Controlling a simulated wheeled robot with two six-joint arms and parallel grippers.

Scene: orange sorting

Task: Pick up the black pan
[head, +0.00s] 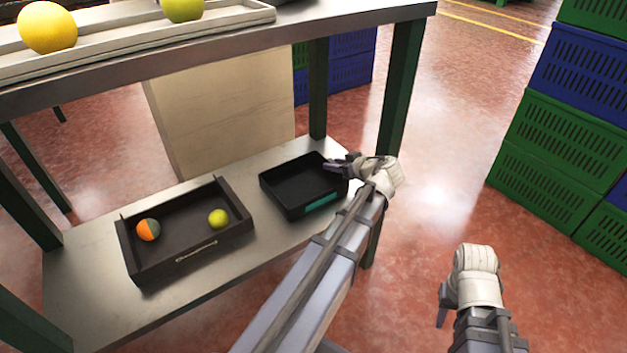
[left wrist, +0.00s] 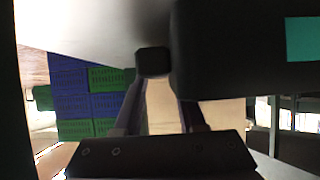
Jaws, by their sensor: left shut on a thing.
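The black pan (head: 290,190) is a shallow rectangular tray with a teal label on its near side. It is at the right end of the lower shelf; I cannot tell whether it touches the shelf. My left gripper (head: 338,166) is shut on the pan's right rim. In the left wrist view the pan (left wrist: 240,60) fills the upper right as a dark shape with a teal patch, beside the fingers (left wrist: 166,80). My right gripper (head: 442,304) hangs over the floor at the lower right, away from the pan; its jaw opening is not clear.
A dark brown tray (head: 180,268) with an orange-and-green ball (head: 148,230) and a yellow-green fruit (head: 218,218) sits left of the pan. Green and blue crates (head: 560,130) stand at the right, with open floor between.

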